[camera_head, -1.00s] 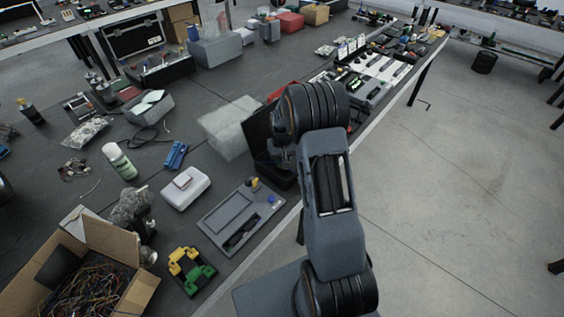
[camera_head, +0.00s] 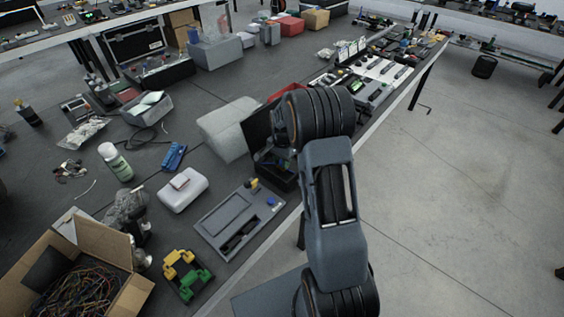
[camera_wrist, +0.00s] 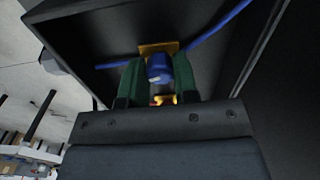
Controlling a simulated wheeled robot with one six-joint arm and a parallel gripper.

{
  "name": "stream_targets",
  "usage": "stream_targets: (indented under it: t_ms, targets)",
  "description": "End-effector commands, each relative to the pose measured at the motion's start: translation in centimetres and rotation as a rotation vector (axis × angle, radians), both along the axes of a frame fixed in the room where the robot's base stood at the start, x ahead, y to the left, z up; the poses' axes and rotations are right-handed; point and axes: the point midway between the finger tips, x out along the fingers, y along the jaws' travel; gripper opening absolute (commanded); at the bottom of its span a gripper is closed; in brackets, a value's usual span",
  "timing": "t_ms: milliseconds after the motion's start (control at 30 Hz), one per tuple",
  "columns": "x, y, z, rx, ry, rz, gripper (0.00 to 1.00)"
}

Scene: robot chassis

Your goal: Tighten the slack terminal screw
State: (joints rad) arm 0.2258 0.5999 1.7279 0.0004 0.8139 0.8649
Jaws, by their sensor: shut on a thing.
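In the wrist view, the terminal screw (camera_wrist: 159,67) shows as a blue head in front of a small brass plate (camera_wrist: 158,48) inside a dark open chassis (camera_wrist: 100,42). Blue wire (camera_wrist: 215,30) runs off to both sides of it. My gripper (camera_wrist: 158,76) has its green fingers on either side of the blue head, shut on it. A brass-coloured bit (camera_wrist: 163,99) shows below, between the fingers. The screw's thread and seating are hidden. In the head view, the black chassis (camera_head: 258,128) stands behind my arm, which covers much of it.
A pale box (camera_head: 225,130) stands just left of the chassis. A grey tray (camera_head: 240,218) lies nearer, with yellow and green parts (camera_head: 185,275) beside it. A cardboard box (camera_head: 95,270) of wires is at lower left.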

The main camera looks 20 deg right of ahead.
Motion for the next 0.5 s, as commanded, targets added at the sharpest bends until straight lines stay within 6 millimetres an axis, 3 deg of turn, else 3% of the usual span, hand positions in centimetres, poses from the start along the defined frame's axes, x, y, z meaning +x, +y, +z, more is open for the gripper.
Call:
stream_targets:
  t_ms: [500]
  targets:
    - [0.01, -0.06, 0.01, -0.001, 0.0, -0.298, 0.04]
